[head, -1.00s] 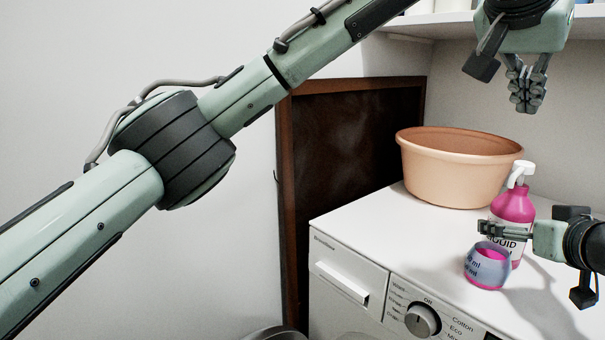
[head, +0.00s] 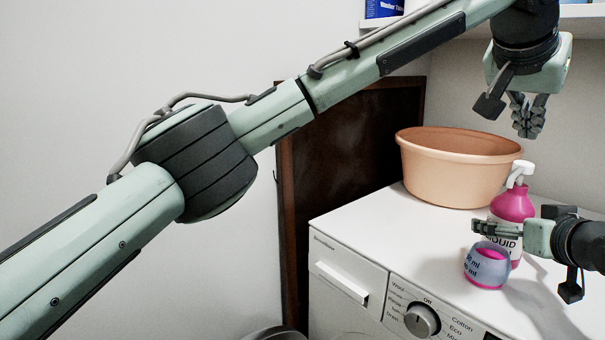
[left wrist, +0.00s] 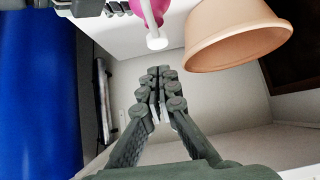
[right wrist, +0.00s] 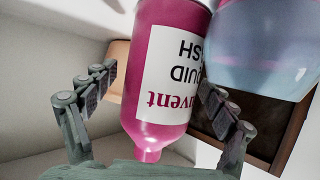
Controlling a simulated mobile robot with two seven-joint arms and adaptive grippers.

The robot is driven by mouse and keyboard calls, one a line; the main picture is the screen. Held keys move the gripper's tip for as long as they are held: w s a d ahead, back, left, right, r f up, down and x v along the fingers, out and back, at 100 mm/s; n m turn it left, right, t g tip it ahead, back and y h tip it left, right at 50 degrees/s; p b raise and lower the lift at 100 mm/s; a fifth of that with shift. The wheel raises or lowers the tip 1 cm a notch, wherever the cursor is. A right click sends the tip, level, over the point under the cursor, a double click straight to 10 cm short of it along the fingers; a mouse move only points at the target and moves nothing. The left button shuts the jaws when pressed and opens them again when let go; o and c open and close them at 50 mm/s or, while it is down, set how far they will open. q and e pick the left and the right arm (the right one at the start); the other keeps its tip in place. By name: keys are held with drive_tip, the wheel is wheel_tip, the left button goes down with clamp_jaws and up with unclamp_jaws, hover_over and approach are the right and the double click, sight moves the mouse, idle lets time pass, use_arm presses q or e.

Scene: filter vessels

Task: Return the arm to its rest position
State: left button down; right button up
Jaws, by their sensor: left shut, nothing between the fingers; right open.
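My left gripper (head: 527,132) hangs shut and empty, fingers down, in the upper right of the head view, above and behind the pink bottle. In the left wrist view its fingertips (left wrist: 158,72) are together. My right gripper (head: 478,228) is level, in front of the pink liquid wash bottle (head: 512,207) and just above the cup of pink liquid (head: 487,266). In the right wrist view its fingers (right wrist: 158,85) are spread, with the bottle (right wrist: 170,70) showing between them. I cannot tell whether they touch it.
A peach tub (head: 450,175) stands on the white washing machine (head: 345,215), behind the bottle. A shelf (head: 585,20) with a blue container (head: 383,8) runs above. A dark framed panel (head: 335,150) stands at the wall. The machine top's front left is clear.

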use_arm(q)
drive_tip(key=shift+w+d+f, duration=0.15)
drive_tip(key=shift+w+d, duration=0.35)
drive_tip(key=shift+d, duration=0.05)
drive_tip(key=shift+w+d+f, duration=0.15)
drive_tip(key=shift+w+d, duration=0.3)
drive_tip(key=shift+d, duration=0.05)
drive_tip(key=v, duration=1)
wheel_tip(320, 180, down, 8)
drive_tip(key=t+h, duration=0.3)
drive_tip(key=h, duration=0.1)
drive_tip(key=shift+a+t+h, duration=0.3)
drive_tip(key=shift+a, duration=0.1)
drive_tip(key=shift+r, duration=0.15)
